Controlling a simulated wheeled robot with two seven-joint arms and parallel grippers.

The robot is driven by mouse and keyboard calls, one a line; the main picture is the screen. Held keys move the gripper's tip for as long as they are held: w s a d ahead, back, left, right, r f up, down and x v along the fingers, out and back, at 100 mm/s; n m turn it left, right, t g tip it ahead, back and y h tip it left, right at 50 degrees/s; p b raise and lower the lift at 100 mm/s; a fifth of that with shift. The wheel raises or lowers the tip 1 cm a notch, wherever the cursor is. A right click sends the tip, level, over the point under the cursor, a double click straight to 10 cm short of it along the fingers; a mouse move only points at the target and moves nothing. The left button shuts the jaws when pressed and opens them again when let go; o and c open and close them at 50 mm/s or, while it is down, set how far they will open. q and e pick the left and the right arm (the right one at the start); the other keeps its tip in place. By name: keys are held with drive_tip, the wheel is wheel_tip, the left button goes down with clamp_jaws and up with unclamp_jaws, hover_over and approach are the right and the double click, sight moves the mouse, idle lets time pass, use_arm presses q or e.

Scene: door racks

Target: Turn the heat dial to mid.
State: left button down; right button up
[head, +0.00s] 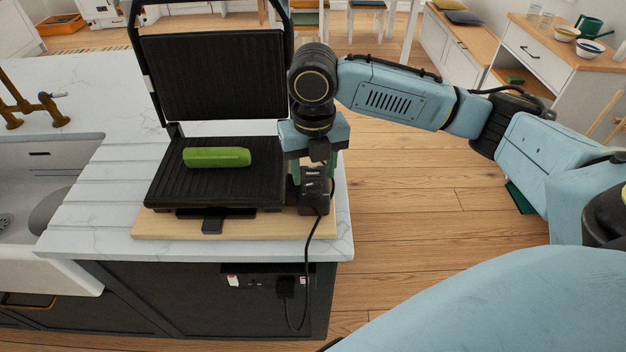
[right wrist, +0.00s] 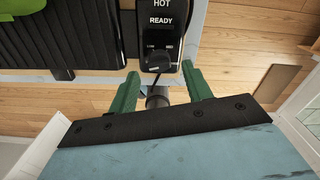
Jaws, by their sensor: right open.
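The heat dial (right wrist: 158,61) is a dark knob on the black control panel (right wrist: 160,22) at the right side of an open contact grill (head: 215,75). The panel reads HOT and READY, with small labels above the dial. In the head view the control panel (head: 315,190) shows below my right gripper (head: 312,172), which partly covers it. My right gripper (right wrist: 159,72) is open, with its green fingers on either side of the dial's end of the panel. I cannot tell whether they touch it. My left gripper is not in view.
A green block-like item (head: 217,157) lies on the ribbed lower plate. The grill stands on a wooden board (head: 160,225) on the marble counter (head: 90,215). A black cord hangs to a socket (head: 260,282). A sink (head: 25,195) is at left; open floor (head: 420,200) is at right.

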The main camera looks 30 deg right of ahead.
sight(313, 183)
wheel_tip(313, 183, down, 2)
drive_tip(key=shift+f, duration=0.65)
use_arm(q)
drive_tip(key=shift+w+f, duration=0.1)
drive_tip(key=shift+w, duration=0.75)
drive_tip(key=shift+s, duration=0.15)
